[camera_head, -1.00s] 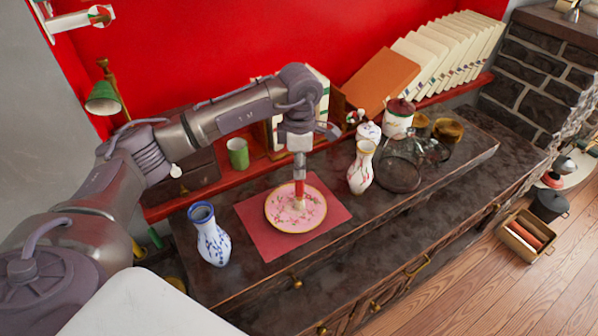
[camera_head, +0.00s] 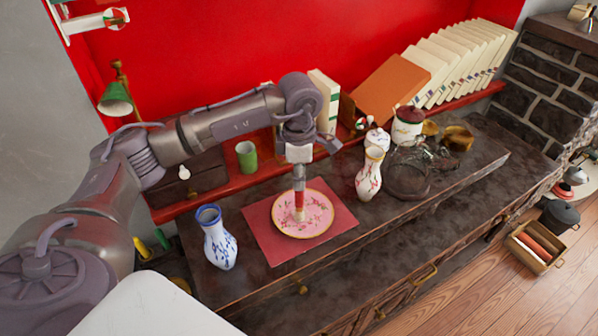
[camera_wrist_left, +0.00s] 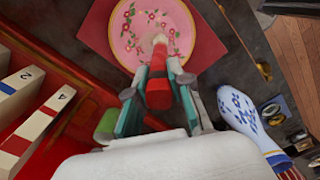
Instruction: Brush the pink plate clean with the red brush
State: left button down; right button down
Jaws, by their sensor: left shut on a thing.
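The pink plate (camera_head: 318,213) with a gold rim and a floral pattern lies on a red mat (camera_head: 262,228) on the dark cabinet top. The red brush (camera_head: 299,199) stands about upright, bristles down, over the left part of the plate. My left gripper (camera_head: 299,182) is above the plate and shut on the brush handle. In the left wrist view the brush (camera_wrist_left: 158,88) sits between the fingers of the gripper (camera_wrist_left: 157,100), with its pale bristles at the plate (camera_wrist_left: 135,30). I cannot tell whether the bristles touch the plate. My right gripper does not show.
A blue and white vase (camera_head: 217,240) stands left of the mat, and a white and red vase (camera_head: 369,175) stands right of it. A glass vessel (camera_head: 408,175) and a lidded jar (camera_head: 407,124) are further right. A green cup (camera_head: 246,156) stands behind.

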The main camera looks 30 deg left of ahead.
pick_arm(q)
jog(key=shift+w+d+b, duration=0.75)
jog(key=shift+d+b, duration=0.15)
dwell(1.3)
jog(key=shift+a, duration=0.1)
notch_tip(320, 180, up, 6)
jog(key=p, duration=0.3)
dwell(0.4)
